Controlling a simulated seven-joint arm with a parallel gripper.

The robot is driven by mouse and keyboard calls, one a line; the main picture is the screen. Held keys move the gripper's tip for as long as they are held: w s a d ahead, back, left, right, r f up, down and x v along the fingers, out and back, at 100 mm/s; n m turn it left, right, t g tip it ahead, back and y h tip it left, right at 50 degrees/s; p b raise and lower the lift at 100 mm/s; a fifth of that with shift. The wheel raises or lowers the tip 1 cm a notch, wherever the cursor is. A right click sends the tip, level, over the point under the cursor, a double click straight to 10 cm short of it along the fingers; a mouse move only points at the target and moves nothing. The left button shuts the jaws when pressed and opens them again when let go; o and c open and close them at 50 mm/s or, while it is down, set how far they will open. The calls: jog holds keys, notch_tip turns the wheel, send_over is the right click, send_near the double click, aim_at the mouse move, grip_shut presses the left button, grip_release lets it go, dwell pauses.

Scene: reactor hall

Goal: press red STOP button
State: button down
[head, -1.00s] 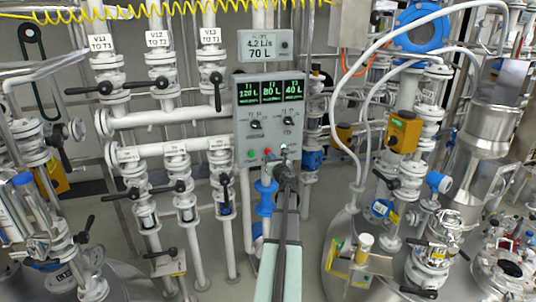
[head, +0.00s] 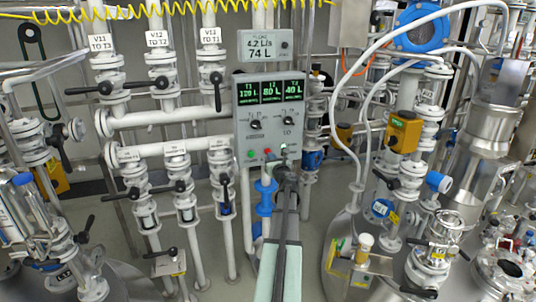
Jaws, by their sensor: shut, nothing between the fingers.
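The grey control panel (head: 243,118) stands in the middle of the head view. It has three green displays, two dark knobs and a row of small buttons at its bottom. The red STOP button (head: 267,152) is in that row, to the right of a green button (head: 251,154). My gripper (head: 283,153) is at the panel's lower right, just right of the red button in the picture. It is shut and empty. I cannot tell whether its tips touch the panel. My arm hides what lies below and behind it.
A flow display box (head: 265,46) reading 74 L hangs above the panel. White pipes with black-handled valves (head: 160,86) fill the left. White hoses (head: 352,120), a yellow box (head: 404,131) and steel vessels (head: 494,130) crowd the right.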

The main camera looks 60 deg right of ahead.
jog(key=shift+x, duration=1.2)
jog(key=shift+s+a, duration=0.15)
jog(key=v, duration=0.6)
jog(key=shift+s+a, duration=0.3)
jog(key=shift+w, duration=0.1)
